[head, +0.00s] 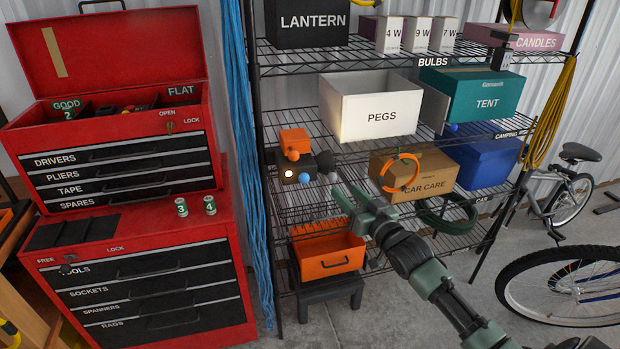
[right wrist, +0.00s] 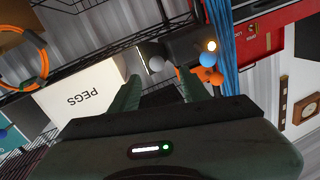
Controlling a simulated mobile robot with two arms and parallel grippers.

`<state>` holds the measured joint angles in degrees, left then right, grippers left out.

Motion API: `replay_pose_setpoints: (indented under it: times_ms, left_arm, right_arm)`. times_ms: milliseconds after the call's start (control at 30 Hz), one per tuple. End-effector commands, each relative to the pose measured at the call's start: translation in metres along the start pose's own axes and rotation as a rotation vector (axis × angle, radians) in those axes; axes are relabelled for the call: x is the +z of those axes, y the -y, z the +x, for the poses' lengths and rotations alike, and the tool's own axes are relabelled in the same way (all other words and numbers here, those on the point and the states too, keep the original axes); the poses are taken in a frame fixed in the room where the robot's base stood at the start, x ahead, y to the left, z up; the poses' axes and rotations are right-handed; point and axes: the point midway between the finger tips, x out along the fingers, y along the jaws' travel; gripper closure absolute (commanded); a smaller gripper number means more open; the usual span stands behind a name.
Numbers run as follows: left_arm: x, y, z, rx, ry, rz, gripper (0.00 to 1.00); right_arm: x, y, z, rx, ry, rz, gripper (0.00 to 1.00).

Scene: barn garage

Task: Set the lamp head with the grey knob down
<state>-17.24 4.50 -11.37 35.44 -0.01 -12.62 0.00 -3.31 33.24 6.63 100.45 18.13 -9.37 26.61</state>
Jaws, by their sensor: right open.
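Small lamp heads stand together at the left of the wire rack's middle shelf. A dark one (head: 325,160) has a round grey knob (head: 332,177) at its front. The grey knob also shows in the right wrist view (right wrist: 156,64), beyond the gap between my fingertips. Left of it are a lit black lamp head with a blue knob (head: 303,178) and, higher, an orange block with an orange knob (head: 293,155). My right gripper (head: 349,197) is open, in front of and below the grey knob, apart from it, and holds nothing visible. My left gripper is out of view.
A white PEGS box (head: 370,110) stands above on the right. A CAR CARE box (head: 415,173) and orange ring (head: 399,173) are to the right. An orange drawer bin (head: 328,258) sits below on a black stool. Blue ropes (head: 247,150) hang at the left.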

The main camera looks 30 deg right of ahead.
Motion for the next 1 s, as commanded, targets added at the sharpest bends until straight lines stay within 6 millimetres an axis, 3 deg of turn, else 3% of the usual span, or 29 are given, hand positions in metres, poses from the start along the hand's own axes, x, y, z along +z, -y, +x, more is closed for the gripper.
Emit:
replay_pose_setpoints:
  times_ms: [500, 900, 1000]
  left_arm:
    - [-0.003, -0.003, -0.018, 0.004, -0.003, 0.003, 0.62]
    - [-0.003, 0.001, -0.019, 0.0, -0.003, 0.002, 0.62]
    - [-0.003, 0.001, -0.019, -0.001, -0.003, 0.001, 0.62]
  right_arm:
    - [-0.002, 0.0, 0.068, 0.0, -0.001, 0.001, 0.54]
    - [0.0, 0.0, 0.076, 0.0, 0.0, 0.0, 0.54]
    - [0.0, 0.0, 0.076, 0.0, 0.0, 0.0, 0.79]
